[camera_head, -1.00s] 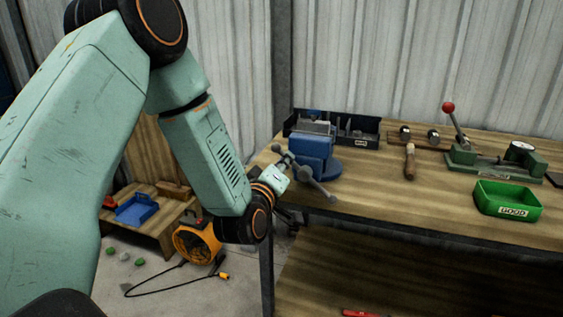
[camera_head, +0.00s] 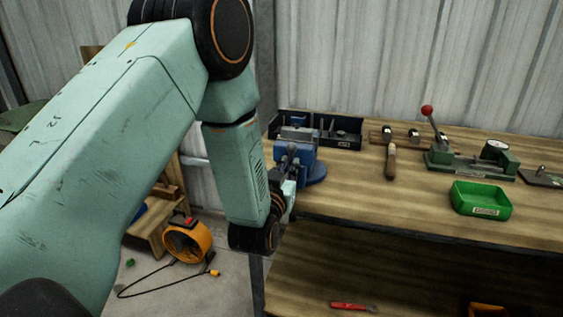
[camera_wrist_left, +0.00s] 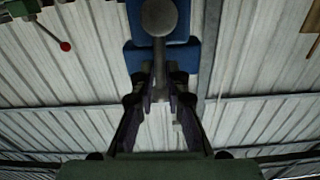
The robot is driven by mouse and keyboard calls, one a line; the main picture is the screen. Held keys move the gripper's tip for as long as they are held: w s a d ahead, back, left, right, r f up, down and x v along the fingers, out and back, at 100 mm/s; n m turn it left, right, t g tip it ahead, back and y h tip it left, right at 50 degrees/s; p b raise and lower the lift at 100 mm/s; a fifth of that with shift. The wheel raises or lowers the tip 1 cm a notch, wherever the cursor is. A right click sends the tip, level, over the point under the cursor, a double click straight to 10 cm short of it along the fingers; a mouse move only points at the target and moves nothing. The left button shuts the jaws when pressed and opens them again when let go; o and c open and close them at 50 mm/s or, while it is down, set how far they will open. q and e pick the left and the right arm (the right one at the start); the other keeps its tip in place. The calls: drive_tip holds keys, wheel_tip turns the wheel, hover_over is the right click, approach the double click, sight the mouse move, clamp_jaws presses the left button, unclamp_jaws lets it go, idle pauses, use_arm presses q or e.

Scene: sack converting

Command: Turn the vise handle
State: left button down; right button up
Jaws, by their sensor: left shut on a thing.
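The blue vise (camera_head: 306,160) stands at the left end of the workbench, and it also shows at the top of the left wrist view (camera_wrist_left: 135,57). Its grey handle (camera_head: 292,150) has a round knob end (camera_wrist_left: 158,16) and now looks close to upright in the head view. My right gripper is not in view.
A black tray (camera_head: 346,145) sits behind the vise. A wooden-handled tool (camera_head: 391,162), a green press with a red-knobbed lever (camera_head: 455,158) and a green bin (camera_head: 480,208) lie to the right. An orange fan (camera_head: 187,240) stands on the floor. The bench front is clear.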

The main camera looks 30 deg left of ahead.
use_arm(q)
drive_tip(key=shift+w+d+f+m+p, duration=0.15)
drive_tip(key=shift+d+m, duration=0.25)
drive_tip(key=shift+m, duration=0.5)
drive_tip(key=shift+s+d+f+m+p, duration=0.1)
drive_tip(key=shift+d+f+m+p, duration=0.2)
drive_tip(key=shift+m, duration=0.6)
drive_tip(key=shift+w+d+f+m+p, duration=0.1)
drive_tip(key=shift+d+f+m, duration=0.1)
drive_tip(key=shift+d+m, duration=0.5)
drive_tip(key=shift+a+f+m, duration=0.1)
drive_tip(key=shift+a+m, duration=0.05)
drive_tip(key=shift+m, duration=0.15)
drive_tip(key=c, duration=1.8)
unclamp_jaws()
drive_tip(key=o, duration=0.5)
drive_tip(key=shift+r, duration=0.25)
drive_tip(key=shift+c, duration=0.2)
drive_tip(key=shift+w, duration=0.1)
drive_tip(key=v, duration=1.2)
